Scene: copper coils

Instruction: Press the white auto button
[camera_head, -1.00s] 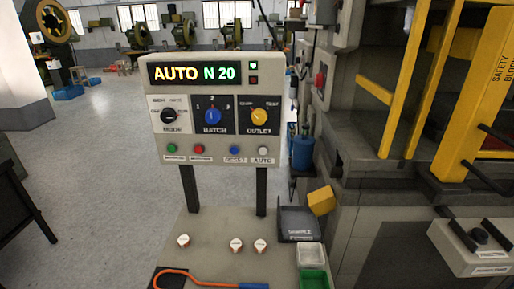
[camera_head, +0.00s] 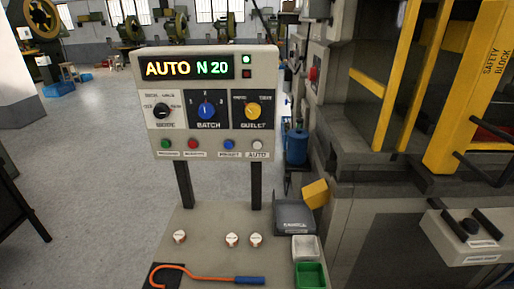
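The white auto button (camera_head: 257,143) is at the right end of the button row on the grey control panel (camera_head: 268,101), above a label reading AUTO. To its left in the row are a blue button (camera_head: 229,144), a red button (camera_head: 199,144) and a green button (camera_head: 165,143). The panel's display (camera_head: 189,68) reads AUTO N 20, with a green lamp (camera_head: 246,59) lit beside it. Neither of my grippers is in view.
Below the panel, a grey table (camera_head: 205,262) holds several small white round pieces, an orange hook with a blue handle (camera_head: 195,275), a dark scale (camera_head: 294,216), a white tray (camera_head: 306,249) and a green tray (camera_head: 311,276). A yellow-framed press (camera_head: 462,100) stands at right.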

